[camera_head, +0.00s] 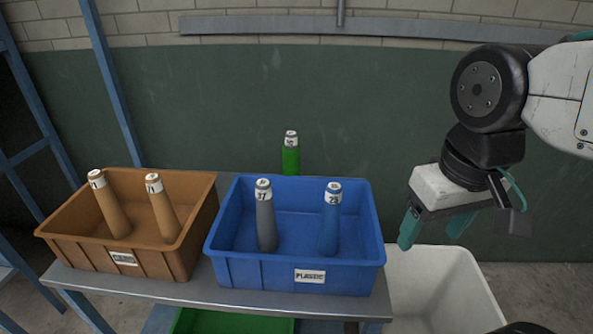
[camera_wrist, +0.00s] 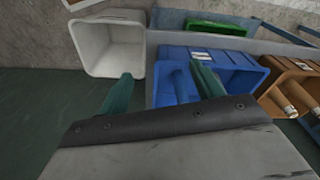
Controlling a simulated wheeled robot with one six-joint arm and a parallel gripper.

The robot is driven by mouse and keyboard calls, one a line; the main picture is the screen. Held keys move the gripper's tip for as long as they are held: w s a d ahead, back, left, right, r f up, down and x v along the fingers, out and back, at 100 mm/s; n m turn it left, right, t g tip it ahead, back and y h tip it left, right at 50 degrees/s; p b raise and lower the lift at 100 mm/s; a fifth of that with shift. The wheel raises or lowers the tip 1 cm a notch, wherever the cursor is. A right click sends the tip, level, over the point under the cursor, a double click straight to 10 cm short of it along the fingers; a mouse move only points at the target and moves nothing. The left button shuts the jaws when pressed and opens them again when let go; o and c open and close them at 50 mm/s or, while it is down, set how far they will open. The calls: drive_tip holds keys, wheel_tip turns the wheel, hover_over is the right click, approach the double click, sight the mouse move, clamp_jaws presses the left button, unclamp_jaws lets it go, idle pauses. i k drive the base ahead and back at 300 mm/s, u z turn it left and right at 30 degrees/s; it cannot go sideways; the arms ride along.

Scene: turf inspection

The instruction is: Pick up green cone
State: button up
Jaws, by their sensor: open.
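The green cone (camera_head: 291,155) shows in the head view behind the far rim of the blue bin, with a white top; its lower part is hidden by the bin. I cannot make it out in the wrist view. My gripper (camera_head: 436,234) is at the right in the head view, fingers pointing down, open and empty. It is to the right of the blue bin and above the white bin, well apart from the cone. In the wrist view its two teal fingers (camera_wrist: 162,88) are spread apart with nothing between them.
The blue bin (camera_head: 240,272) holds a grey and a blue cone. The brown bin (camera_head: 75,258) holds two tan cones. Both stand on a metal table (camera_head: 215,294). A white bin (camera_head: 450,285) is at the right, and a green bin (camera_head: 230,322) is below the table. A wall stands behind.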

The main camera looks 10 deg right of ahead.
sight(291, 157)
drive_tip(key=u, duration=0.8)
drive_tip(key=k, duration=1.1)
drive_tip(key=u, duration=1.1)
drive_tip(key=i, duration=1.5)
drive_tip(key=z, duration=1.45)
drive_tip(key=i, duration=0.95)
drive_tip(key=z, duration=1.05)
